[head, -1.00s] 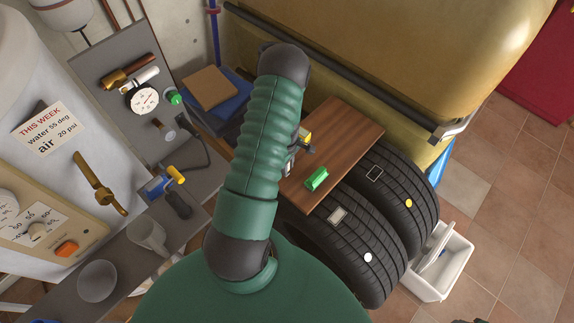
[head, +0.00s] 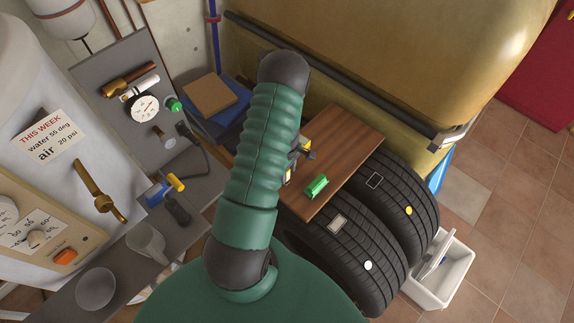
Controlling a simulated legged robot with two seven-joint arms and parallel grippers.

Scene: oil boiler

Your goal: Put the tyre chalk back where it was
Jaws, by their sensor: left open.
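A small bright green block (head: 316,186) lies on the wooden board (head: 345,140), near its front edge. It may be the tyre chalk, but I cannot tell for sure. My left gripper (head: 303,150) shows only in part, beyond my green arm, over the board's left side. It is open, with yellow and dark parts visible, and stands apart from the green block. The board rests by two black tyres (head: 350,250). My right gripper is not in view.
A white bin (head: 458,272) is right of the tyres. A yellow tank (head: 400,60) overhangs the back.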

